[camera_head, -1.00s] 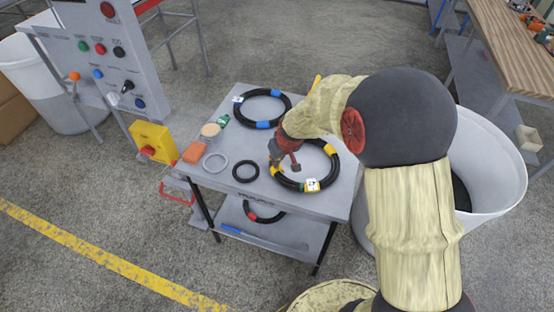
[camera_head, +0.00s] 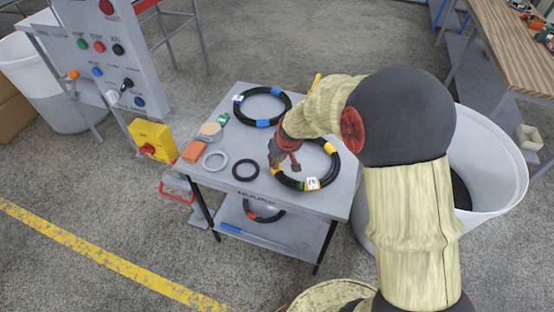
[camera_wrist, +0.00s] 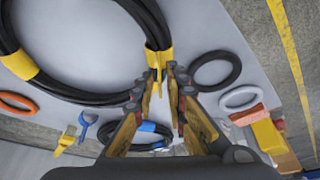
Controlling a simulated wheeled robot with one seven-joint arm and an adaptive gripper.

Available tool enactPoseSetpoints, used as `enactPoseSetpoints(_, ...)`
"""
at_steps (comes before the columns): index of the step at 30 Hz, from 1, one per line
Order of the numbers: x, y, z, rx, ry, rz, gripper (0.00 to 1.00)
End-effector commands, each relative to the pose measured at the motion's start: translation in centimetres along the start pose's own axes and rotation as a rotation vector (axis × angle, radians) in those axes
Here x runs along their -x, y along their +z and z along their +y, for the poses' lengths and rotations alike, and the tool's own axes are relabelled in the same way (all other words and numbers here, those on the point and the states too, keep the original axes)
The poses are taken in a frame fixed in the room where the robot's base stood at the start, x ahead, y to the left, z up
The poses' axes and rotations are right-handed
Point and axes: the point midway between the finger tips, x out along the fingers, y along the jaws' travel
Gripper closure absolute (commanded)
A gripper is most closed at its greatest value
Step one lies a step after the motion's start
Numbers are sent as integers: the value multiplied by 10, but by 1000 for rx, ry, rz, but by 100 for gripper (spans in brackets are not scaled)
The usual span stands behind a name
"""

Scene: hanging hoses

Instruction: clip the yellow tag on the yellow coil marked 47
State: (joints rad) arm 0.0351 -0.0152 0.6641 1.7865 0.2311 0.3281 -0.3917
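The black coil with yellow bands (camera_head: 334,170) lies flat on the grey cart top, at its right; it also fills the upper left of the wrist view (camera_wrist: 70,95). A white label (camera_head: 312,184) sits on its near edge; its number is too small to read. My gripper (camera_head: 284,167) is over the coil's left side, pointing down. In the wrist view its fingers (camera_wrist: 164,72) stand apart, with a yellow piece (camera_wrist: 157,60) on the coil at the tips. I cannot tell whether this piece is the tag or a band, or whether the fingers touch it.
A blue-banded coil (camera_head: 261,107) lies at the back of the cart. A small black ring (camera_head: 246,170), a grey ring (camera_head: 214,160) and an orange block (camera_head: 194,152) lie at the left. A white bin (camera_head: 495,165) stands to the right. Another coil lies on the lower shelf.

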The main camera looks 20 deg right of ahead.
Motion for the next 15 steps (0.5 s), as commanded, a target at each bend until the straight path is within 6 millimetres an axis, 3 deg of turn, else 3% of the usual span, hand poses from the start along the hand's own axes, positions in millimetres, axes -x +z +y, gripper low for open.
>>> enactPoseSetpoints(5, 0, 0, 0, 0, 0, 0, 74)
enactPoseSetpoints(15, 3, 0, 0, 0, 0, 1, 74)
